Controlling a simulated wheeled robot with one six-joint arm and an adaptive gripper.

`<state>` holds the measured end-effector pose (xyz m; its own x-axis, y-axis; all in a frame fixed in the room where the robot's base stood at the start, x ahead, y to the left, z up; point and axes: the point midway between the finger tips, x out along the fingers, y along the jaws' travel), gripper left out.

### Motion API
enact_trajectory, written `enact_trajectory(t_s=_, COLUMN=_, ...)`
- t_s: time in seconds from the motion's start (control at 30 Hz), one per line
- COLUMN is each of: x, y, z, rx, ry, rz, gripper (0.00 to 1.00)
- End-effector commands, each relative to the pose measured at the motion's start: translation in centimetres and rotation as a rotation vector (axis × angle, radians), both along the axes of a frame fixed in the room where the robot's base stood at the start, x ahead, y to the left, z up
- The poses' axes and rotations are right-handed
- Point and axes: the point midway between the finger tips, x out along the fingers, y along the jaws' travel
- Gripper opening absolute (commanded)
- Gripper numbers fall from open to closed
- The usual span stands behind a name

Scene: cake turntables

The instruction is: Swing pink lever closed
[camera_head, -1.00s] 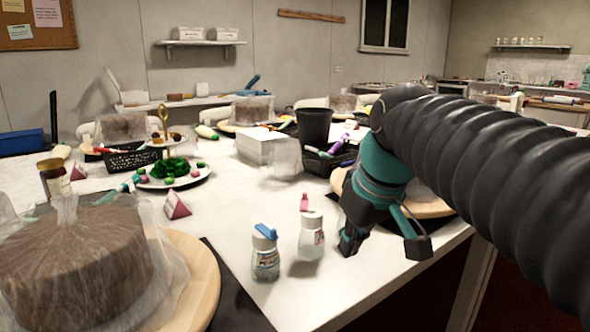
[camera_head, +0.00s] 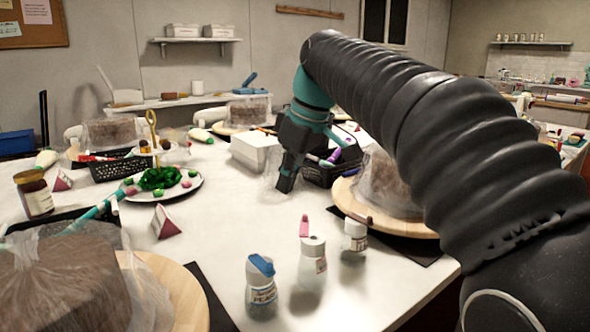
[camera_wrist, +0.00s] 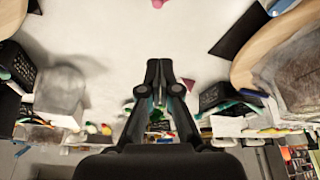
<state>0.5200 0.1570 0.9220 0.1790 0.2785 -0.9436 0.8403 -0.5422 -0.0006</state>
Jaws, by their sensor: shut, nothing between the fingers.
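The pink lever (camera_head: 304,226) is a small flip lid standing upright at the back of the cap of a clear shaker jar (camera_head: 312,265), near the front of the white table. My gripper (camera_head: 285,184) points down over the table behind the jar, apart from it. Its fingers are together with nothing between them. In the wrist view the fingers (camera_wrist: 159,66) also show closed. A pink piece (camera_wrist: 158,3) is cut off at the top edge there, probably the lever.
A jar with a blue lid (camera_head: 262,290) stands left of the pink one, and a jar with a brown lid (camera_head: 355,236) stands right. A wrapped cake sits on a wooden turntable (camera_head: 345,198) at right.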

Motion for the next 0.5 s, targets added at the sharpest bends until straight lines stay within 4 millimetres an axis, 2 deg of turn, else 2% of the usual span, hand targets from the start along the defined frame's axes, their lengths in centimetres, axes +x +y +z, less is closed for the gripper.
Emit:
enact_trajectory(t_s=0.03, x=0.1, y=0.3, z=-1.2, rx=-0.001, ry=0.003, rz=0.001, gripper=0.00)
enact_trajectory(t_s=0.27, x=0.9, y=1.2, z=-5.0, rx=-0.001, ry=0.002, rz=-0.003, gripper=0.00)
enact_trajectory(t_s=0.33, x=0.1, y=-0.1, z=-4.5, rx=0.001, ry=-0.003, rz=-0.007, gripper=0.00)
enact_trajectory(t_s=0.5, x=-0.9, y=-1.7, z=-4.5, rx=0.000, ry=-0.001, rz=-0.007, gripper=0.00)
